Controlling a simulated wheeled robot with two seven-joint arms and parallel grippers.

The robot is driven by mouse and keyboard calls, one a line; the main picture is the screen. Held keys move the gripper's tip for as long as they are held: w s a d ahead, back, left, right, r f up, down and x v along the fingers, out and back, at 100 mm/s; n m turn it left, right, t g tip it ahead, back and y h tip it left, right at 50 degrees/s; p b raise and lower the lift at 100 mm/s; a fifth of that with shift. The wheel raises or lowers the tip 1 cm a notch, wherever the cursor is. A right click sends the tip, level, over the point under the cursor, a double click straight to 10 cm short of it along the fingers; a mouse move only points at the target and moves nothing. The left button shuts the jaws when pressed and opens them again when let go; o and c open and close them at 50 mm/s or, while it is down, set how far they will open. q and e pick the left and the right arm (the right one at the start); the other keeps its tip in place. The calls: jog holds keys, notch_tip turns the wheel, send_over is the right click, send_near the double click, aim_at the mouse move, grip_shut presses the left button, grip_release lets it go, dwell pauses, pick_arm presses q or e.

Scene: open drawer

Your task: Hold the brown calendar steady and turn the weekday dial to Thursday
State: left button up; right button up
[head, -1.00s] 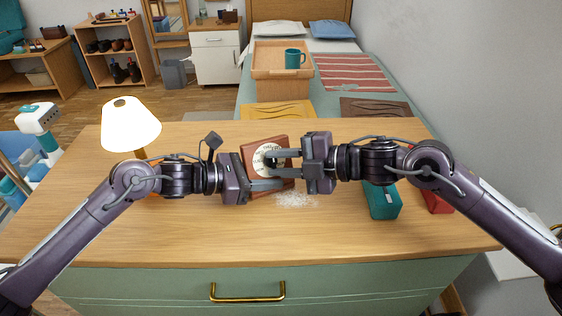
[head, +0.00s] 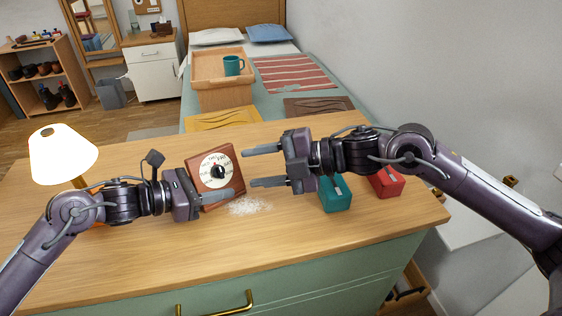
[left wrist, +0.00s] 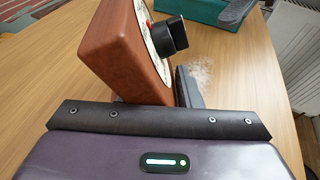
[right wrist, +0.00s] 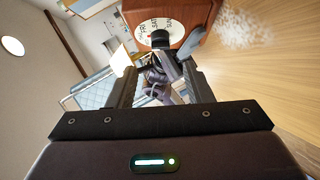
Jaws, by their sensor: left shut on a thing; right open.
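The brown calendar (head: 229,153) stands tilted back on the desk, with a round white weekday dial (head: 206,171) and a black knob (head: 217,172) at its centre. My left gripper (head: 208,192) is shut on the calendar's lower edge, one finger across its front. The left wrist view shows the calendar's side (left wrist: 120,50) and the knob (left wrist: 170,38) sticking out. My right gripper (head: 249,167) is open and empty, to the right of the calendar and apart from the knob. The right wrist view shows the knob (right wrist: 160,38) beyond its fingers. I cannot tell which weekday is set.
White grains (head: 250,206) lie on the desk (head: 140,240) before the calendar. A teal box (head: 336,196) and a red box (head: 386,183) stand to the right, under my right arm. A lit lamp (head: 62,155) stands at the left. The front of the desk is clear.

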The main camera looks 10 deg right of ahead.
pick_arm(q)
jog(key=shift+s+f, duration=0.1)
jog(key=shift+f, duration=0.3)
pick_arm(e)
jog(key=v, duration=0.5)
pick_arm(q)
jog(key=o, duration=0.9)
jog(key=shift+c, duration=0.2)
jog(key=shift+r, duration=0.1)
jog(key=shift+a, duration=0.15)
